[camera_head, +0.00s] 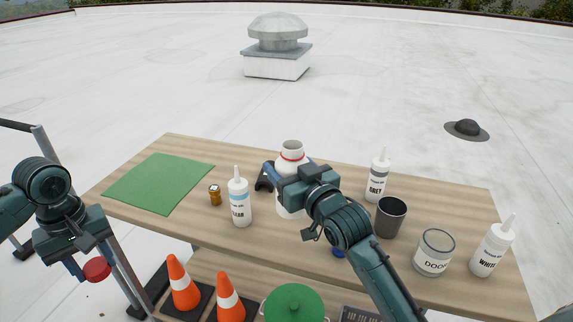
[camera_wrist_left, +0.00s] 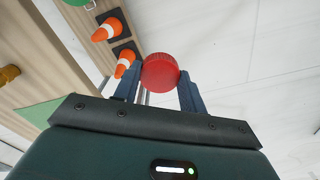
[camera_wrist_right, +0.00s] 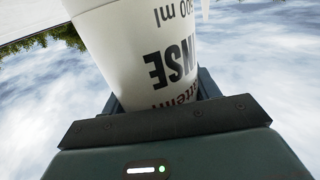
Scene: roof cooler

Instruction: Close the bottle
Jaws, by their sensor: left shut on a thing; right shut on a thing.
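A white bottle (camera_head: 292,155) with a red ring at its neck and an open top stands upright on the wooden table. My right gripper (camera_head: 280,186) is shut around its body. In the right wrist view the bottle (camera_wrist_right: 140,50) fills the space between the fingers, with dark printing on it. My left gripper (camera_head: 88,268) is shut on a round red cap (camera_head: 97,269), off the table's left side and low. In the left wrist view the red cap (camera_wrist_left: 160,72) sits between the two fingertips. Part of the bottle is hidden by my right gripper and arm.
The wooden table (camera_head: 330,235) holds a CLEAR bottle (camera_head: 239,203), a GREY bottle (camera_head: 378,178), a dark cup (camera_head: 390,217), a DOOR can (camera_head: 434,253), a WHITE bottle (camera_head: 492,250), a small amber jar (camera_head: 215,195) and a green mat (camera_head: 160,182). Orange cones (camera_head: 182,285) stand below.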

